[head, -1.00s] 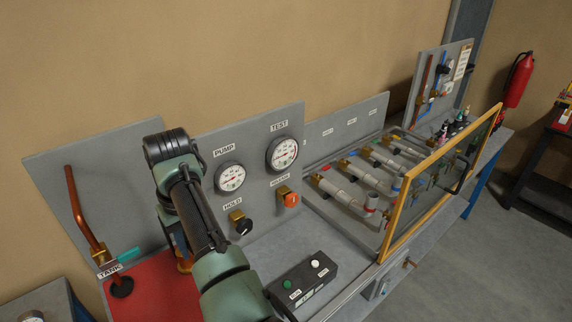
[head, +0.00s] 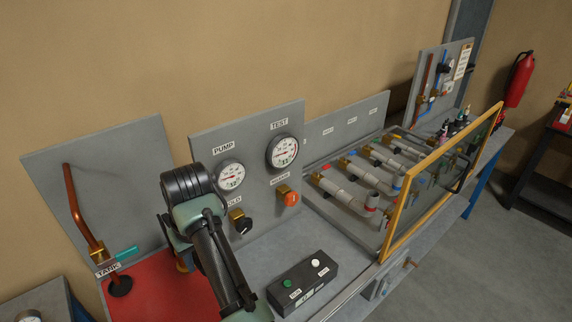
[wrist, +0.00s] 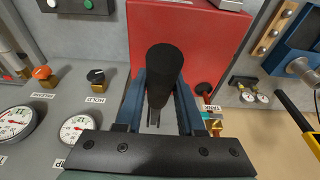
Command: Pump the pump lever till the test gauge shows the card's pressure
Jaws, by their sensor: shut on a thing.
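My gripper (wrist: 162,88) is shut on the pump lever (wrist: 165,60), its blue fingers on either side of the black handle. In the head view my own arm hides the gripper and most of the lever. The test gauge (head: 283,151) is a white dial on the grey panel; it also shows at the left edge of the wrist view (wrist: 14,122). The pump gauge (head: 230,176) is lower left of it and partly shows in the wrist view (wrist: 77,129). Their needles are too small to read surely. A pale card (head: 462,62) on the far board is unreadable.
A black hold knob (head: 243,226) and an orange knob (head: 291,198) sit below the gauges. The red surface (head: 150,288) lies under my arm. A black button box (head: 303,283) is on the bench. A yellow-framed guard (head: 400,215) stands before pipework at right.

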